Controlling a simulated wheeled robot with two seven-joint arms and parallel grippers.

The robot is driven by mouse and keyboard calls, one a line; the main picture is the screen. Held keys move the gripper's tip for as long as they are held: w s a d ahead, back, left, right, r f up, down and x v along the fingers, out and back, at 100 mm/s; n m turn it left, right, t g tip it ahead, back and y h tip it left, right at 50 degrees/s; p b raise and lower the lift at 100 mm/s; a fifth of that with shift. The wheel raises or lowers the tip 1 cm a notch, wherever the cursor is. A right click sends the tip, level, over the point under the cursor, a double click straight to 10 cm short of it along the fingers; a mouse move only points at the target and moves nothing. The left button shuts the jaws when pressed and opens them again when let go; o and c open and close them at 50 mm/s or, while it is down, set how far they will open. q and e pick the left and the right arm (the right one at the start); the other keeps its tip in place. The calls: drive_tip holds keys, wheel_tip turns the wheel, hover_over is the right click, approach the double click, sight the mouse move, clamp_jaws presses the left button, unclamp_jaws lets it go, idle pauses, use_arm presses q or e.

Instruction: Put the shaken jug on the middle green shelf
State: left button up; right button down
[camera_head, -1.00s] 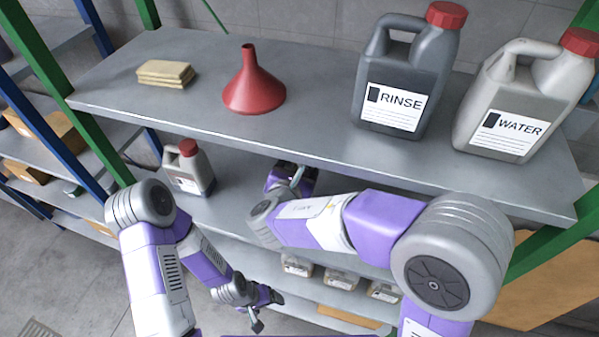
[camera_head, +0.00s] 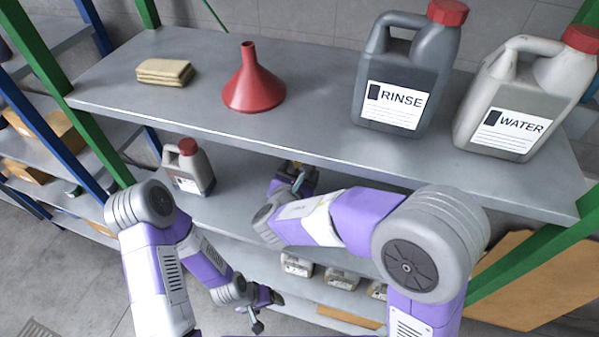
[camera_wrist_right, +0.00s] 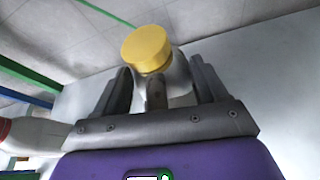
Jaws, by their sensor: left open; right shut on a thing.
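In the right wrist view a pale jug (camera_wrist_right: 178,82) with a yellow cap (camera_wrist_right: 147,48) sits between the fingers of my right gripper (camera_wrist_right: 158,92), which is shut on it. In the head view my right gripper (camera_head: 298,178) reaches under the top shelf, over the middle shelf (camera_head: 225,205); the held jug is mostly hidden there. The jug's base and any contact with the shelf are hidden. My left gripper (camera_head: 258,318) is open and empty, low in front of the shelves.
A small red-capped jug (camera_head: 188,168) stands on the middle shelf at left. The top shelf (camera_head: 200,105) holds a sponge stack (camera_head: 164,72), red funnel (camera_head: 253,82), RINSE jug (camera_head: 400,75) and WATER jug (camera_head: 515,105). Small containers (camera_head: 341,277) sit lower. Green posts (camera_head: 540,255) flank the rack.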

unclamp_jaws()
drive_tip(key=v, duration=1.2)
drive_tip(key=shift+p, duration=0.3)
